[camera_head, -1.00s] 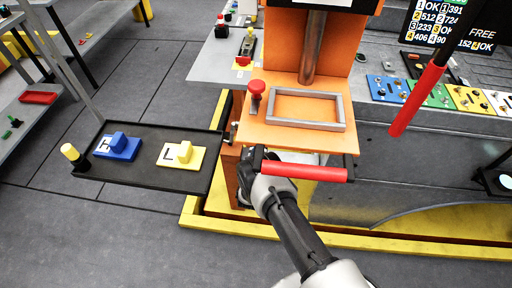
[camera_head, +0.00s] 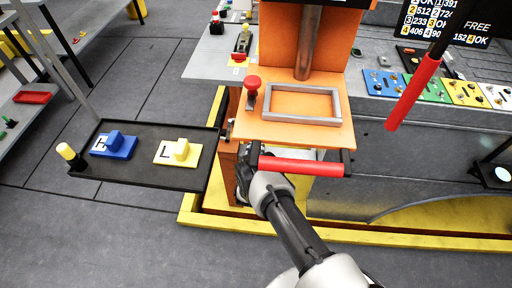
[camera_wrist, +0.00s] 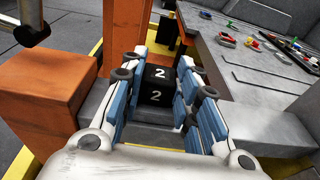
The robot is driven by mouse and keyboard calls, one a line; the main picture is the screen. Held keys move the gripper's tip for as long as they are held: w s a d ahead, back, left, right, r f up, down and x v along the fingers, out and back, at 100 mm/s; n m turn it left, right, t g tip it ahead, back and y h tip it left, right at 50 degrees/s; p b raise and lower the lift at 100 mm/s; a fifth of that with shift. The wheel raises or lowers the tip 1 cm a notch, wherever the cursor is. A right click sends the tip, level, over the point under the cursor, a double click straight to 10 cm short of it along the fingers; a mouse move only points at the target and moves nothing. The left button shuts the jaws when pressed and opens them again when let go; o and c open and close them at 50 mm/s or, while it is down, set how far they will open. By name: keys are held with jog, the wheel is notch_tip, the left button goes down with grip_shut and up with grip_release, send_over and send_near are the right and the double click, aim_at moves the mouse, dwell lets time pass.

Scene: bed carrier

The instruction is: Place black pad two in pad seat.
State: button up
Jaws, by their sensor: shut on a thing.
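Black pad two (camera_wrist: 158,85), a black block with a white "2" on two faces, sits between the blue-lined fingers of my gripper (camera_wrist: 163,62) in the wrist view. My gripper is shut on it. In the head view my gripper (camera_head: 247,165) is by the left end of a red handle, below the front edge of an orange press table (camera_head: 262,133). The pad itself is not discernible there. A grey rectangular frame (camera_head: 303,119) lies on the table; I cannot tell whether it is the pad seat.
A black tray (camera_head: 130,176) at left holds a blue pad (camera_head: 115,147) and a yellow pad (camera_head: 178,153). The red handle (camera_head: 302,166) crosses close above my wrist. A red knob (camera_head: 252,85) stands on the orange table. A yellow floor frame (camera_head: 400,240) runs below.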

jog(key=shift+f, duration=0.25)
jog(key=o, duration=1.2)
jog(key=shift+s+f, duration=0.1)
jog(key=shift+f, duration=0.15)
jog(key=shift+c, duration=0.2)
jog(key=shift+d, duration=0.1)
jog(key=shift+s+f, duration=0.1)
jog(key=shift+s, duration=0.05)
jog(key=s+r, duration=0.2)
jog(key=s, duration=0.9)
jog(key=shift+s+a+r, duration=0.15)
jog(key=shift+a+r, duration=0.2)
jog(key=shift+a, duration=0.05)
